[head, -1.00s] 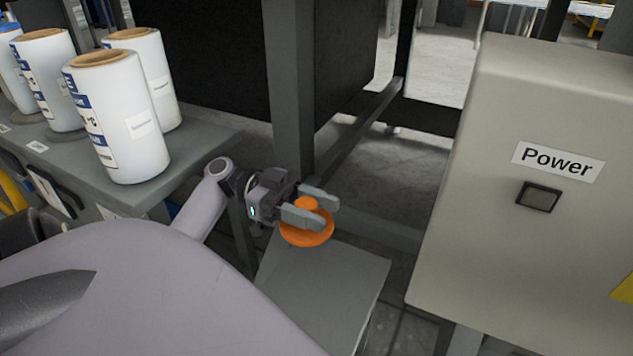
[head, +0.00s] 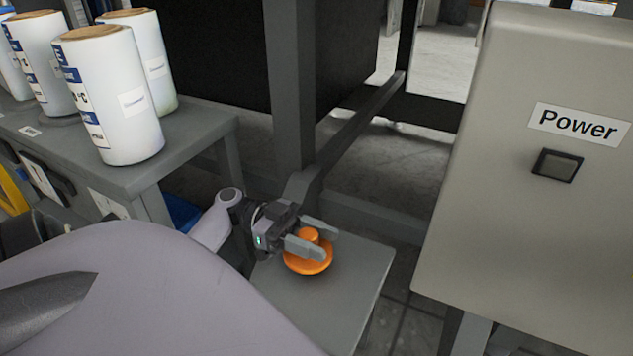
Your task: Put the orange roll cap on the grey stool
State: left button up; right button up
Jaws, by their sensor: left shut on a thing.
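The orange roll cap (head: 308,264) is a round disc with a raised knob, near the middle of the head view. My left gripper (head: 318,237) is shut on its knob, one finger on each side. The grey stool (head: 345,290) has a flat square top directly below the cap. The cap is over the far left part of the stool top, at or just above its surface; I cannot tell whether they touch. My right gripper is not in view.
A grey table (head: 185,140) with several white rolls (head: 112,100) stands at the left. A beige cabinet (head: 500,190) labelled Power stands close on the right. A dark grey frame post (head: 289,90) rises behind the stool. The near part of the stool top is bare.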

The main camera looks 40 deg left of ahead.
pick_arm(q)
jog(key=shift+f, duration=0.6)
jog(key=o, duration=1.1)
jog(key=shift+f, duration=0.1)
jog(key=shift+o, duration=0.2)
jog(key=shift+s+d, duration=0.1)
jog(key=shift+f, duration=0.1)
jog(key=shift+r, duration=0.3)
jog(key=shift+a+r, duration=0.25)
jog(key=shift+a, duration=0.05)
jog(key=v, duration=0.7)
jog(key=shift+r+p, duration=0.35)
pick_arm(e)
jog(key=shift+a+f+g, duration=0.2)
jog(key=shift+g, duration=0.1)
